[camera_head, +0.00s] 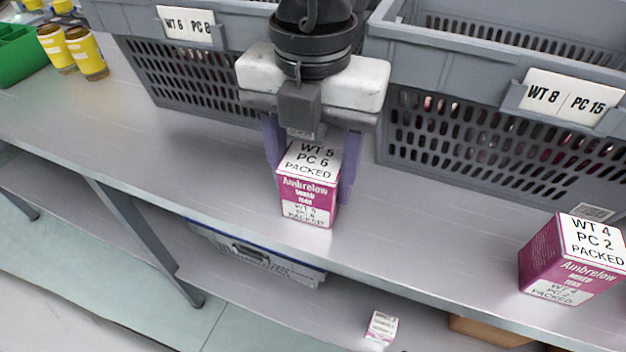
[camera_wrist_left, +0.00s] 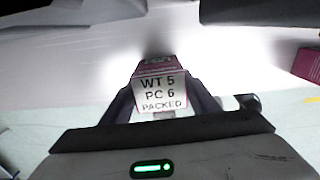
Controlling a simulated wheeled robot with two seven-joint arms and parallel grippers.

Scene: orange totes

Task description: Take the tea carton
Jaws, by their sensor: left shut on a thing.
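A magenta and white tea carton (camera_head: 308,190), marked WT 5 PC 6 PACKED on top, is upright at the front part of the grey shelf. My left gripper (camera_head: 315,165) is over it, with its two purple fingers shut on the carton's sides. In the left wrist view the carton (camera_wrist_left: 160,92) sits between the fingers. I cannot tell whether it touches the shelf. A second tea carton (camera_head: 572,260), marked WT 4 PC 2, stands on the shelf at the right. My right gripper is not in view.
Grey perforated crates labelled WT 6 PC 8 (camera_head: 190,85) and WT 8 PC 15 (camera_head: 480,140) stand behind the gripper. Yellow-labelled jars (camera_head: 86,53) and a green bin (camera_head: 20,55) are at far left. A small carton (camera_head: 381,327) lies on the lower shelf. The shelf's left part is clear.

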